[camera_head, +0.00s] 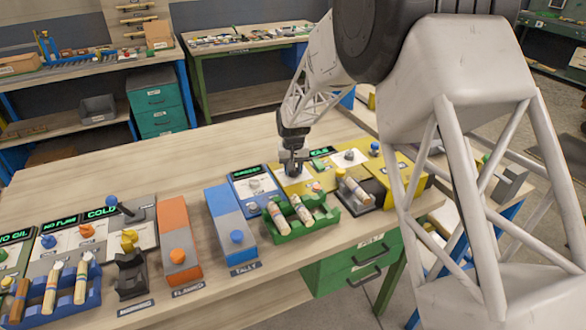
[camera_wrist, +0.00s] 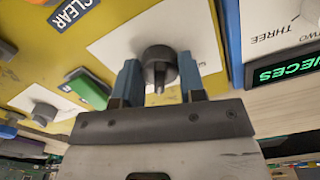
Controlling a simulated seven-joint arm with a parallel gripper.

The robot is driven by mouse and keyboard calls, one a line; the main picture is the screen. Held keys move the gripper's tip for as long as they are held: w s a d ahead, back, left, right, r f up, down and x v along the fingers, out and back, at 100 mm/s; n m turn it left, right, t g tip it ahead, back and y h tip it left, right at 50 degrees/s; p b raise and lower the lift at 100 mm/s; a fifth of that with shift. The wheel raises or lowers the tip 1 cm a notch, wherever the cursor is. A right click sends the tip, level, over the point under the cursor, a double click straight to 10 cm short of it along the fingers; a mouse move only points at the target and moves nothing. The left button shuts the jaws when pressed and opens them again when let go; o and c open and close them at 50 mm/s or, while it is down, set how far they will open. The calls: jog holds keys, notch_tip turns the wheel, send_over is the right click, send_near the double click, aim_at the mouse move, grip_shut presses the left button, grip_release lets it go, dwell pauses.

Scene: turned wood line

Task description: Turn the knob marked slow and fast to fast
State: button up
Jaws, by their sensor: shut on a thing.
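A round dark grey knob (camera_wrist: 158,55) sits on a white plate (camera_wrist: 110,45) on a yellow panel (camera_wrist: 207,22). My gripper (camera_head: 291,168) is over this panel in the head view, pointing down and hiding most of the knob. In the wrist view its two blue-grey fingers stand one on each side of the knob, shut on it. A small pointer on the knob faces the gripper's palm. The lettering around the knob is mostly hidden or too small to read, so slow and fast cannot be made out.
A blue panel (camera_head: 255,184) with a green display stands close on the left. A green tray (camera_head: 279,221) with wooden pieces lies in front. The bench behind is clear.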

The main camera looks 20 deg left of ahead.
jog(key=shift+r+m, duration=0.1)
jog(key=shift+m, duration=1.4)
jog(key=o, duration=0.9)
jog(key=shift+r, duration=3.85)
